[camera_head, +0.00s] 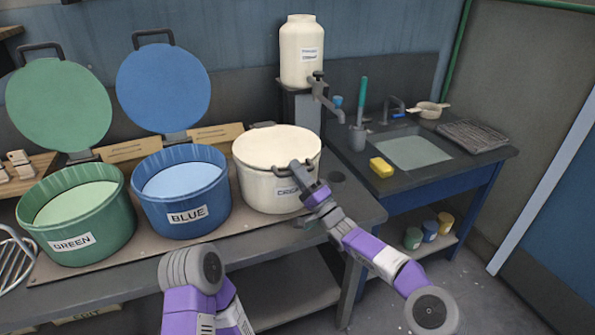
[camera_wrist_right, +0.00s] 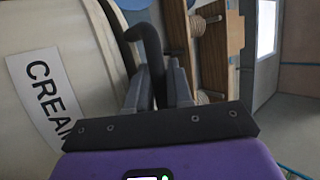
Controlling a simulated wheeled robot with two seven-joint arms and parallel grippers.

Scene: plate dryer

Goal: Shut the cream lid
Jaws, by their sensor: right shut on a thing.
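The cream lid (camera_head: 275,146) lies over the mouth of the cream pot (camera_head: 262,190), and no gap under it can be made out. The pot's wall and its CREAM label (camera_wrist_right: 45,90) fill the left of the right wrist view. My right gripper (camera_head: 299,172) is at the lid's front edge. In the right wrist view its fingers (camera_wrist_right: 160,85) are shut on the dark lid handle (camera_wrist_right: 145,42); the grip is partly hidden in the head view. My left gripper is out of view.
The blue pot (camera_head: 184,205) and green pot (camera_head: 78,222) stand to the left with lids raised. A cream dispenser (camera_head: 302,55) stands behind. A sink (camera_head: 412,150) and yellow sponge (camera_head: 381,167) are at right. The floor at the lower right is clear.

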